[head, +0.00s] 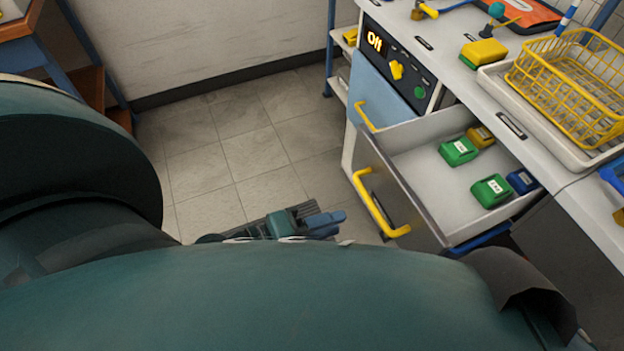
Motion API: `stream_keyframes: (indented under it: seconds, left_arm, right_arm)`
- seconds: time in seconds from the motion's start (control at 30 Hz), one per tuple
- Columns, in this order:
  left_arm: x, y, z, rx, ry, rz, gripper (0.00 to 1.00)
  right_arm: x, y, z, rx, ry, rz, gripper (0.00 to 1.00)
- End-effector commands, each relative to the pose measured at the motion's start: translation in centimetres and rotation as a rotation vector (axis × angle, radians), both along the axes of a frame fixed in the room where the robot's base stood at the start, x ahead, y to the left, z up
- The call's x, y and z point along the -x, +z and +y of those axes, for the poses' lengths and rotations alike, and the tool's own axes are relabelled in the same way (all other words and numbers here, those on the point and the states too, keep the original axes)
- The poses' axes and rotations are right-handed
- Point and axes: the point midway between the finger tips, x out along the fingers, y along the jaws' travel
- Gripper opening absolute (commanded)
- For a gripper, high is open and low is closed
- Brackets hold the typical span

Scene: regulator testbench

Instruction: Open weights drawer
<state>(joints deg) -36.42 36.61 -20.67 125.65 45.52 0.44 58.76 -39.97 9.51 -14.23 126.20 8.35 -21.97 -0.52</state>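The weights drawer (436,146) is pulled out of the bench at the right. Its yellow bar handle (376,206) is on the front panel, which faces lower left. My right gripper is not in view.
Above the drawer is a control panel (405,64) with an "Off" display, next to a blue front with a yellow handle (365,116). The bench top holds a yellow wire basket (570,85) in a white tray (497,84) and a yellow block (484,52). The tiled floor (235,150) at left is clear.

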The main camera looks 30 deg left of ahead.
Motion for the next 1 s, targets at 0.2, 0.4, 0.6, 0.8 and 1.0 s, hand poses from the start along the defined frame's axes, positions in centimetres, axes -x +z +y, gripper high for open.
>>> stream_keyframes:
  seconds: [0.2,0.4,0.6,0.8,1.0]
  left_arm:
    - [2.0,0.5,1.4,0.001,0.000,0.001,0.30]
    - [2.3,0.7,1.7,0.002,0.001,-0.001,0.30]
    - [2.3,0.6,1.7,0.002,0.001,-0.001,0.30]
    - [2.3,0.6,1.7,0.001,0.001,0.000,0.30]
    - [2.3,0.6,1.7,0.001,0.001,0.000,0.30]
  right_arm:
    - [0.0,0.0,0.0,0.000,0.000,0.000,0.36]
    - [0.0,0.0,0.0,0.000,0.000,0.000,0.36]
    - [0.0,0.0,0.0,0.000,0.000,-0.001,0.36]
    - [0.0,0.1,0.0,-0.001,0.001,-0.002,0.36]
    - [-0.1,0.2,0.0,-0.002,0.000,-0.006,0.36]
